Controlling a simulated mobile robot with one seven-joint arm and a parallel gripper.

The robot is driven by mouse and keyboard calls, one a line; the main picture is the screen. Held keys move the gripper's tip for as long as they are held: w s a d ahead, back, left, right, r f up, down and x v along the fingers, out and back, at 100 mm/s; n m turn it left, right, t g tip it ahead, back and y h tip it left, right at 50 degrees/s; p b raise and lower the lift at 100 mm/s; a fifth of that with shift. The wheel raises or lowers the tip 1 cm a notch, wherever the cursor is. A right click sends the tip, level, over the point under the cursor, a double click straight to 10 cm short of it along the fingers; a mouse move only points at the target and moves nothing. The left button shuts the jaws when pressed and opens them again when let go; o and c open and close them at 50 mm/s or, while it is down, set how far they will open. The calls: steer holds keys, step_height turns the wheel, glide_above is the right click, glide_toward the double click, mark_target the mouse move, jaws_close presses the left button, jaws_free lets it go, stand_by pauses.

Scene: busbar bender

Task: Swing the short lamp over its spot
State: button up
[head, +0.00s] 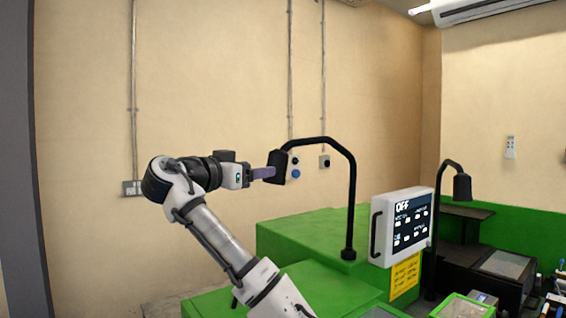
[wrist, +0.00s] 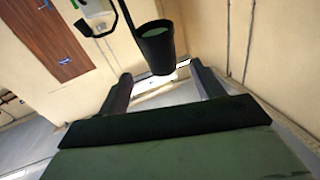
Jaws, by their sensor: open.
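Two black lamps on bent arms stand in the head view. The left lamp's head (head: 278,166) hangs from a long arm that rises from a base on the green machine top. The right lamp's head (head: 462,187) hangs from an arm with a shorter reach, beyond the control panel. My gripper (head: 268,173) is open and level at the left lamp's head. In the wrist view this black, cup-like head (wrist: 155,47) shows just beyond and between the two fingertips (wrist: 160,80). I cannot tell whether the fingers touch it.
A white control panel (head: 402,228) reading OFF stands between the lamps. The green machine (head: 310,245) lies below my arm. Wall boxes and conduits (head: 290,90) are behind the left lamp. A dark tray unit (head: 500,265) sits at right.

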mark_target(281, 166)
steer(key=p+x, duration=0.3)
steer(key=x, duration=0.6)
steer(key=shift+w+d+r+p, duration=0.1)
steer(key=shift+w+d+p, duration=0.15)
steer(key=shift+p, duration=0.15)
steer(key=shift+w+d, duration=0.25)
steer(key=shift+w, duration=0.1)
steer(key=c, duration=1.4)
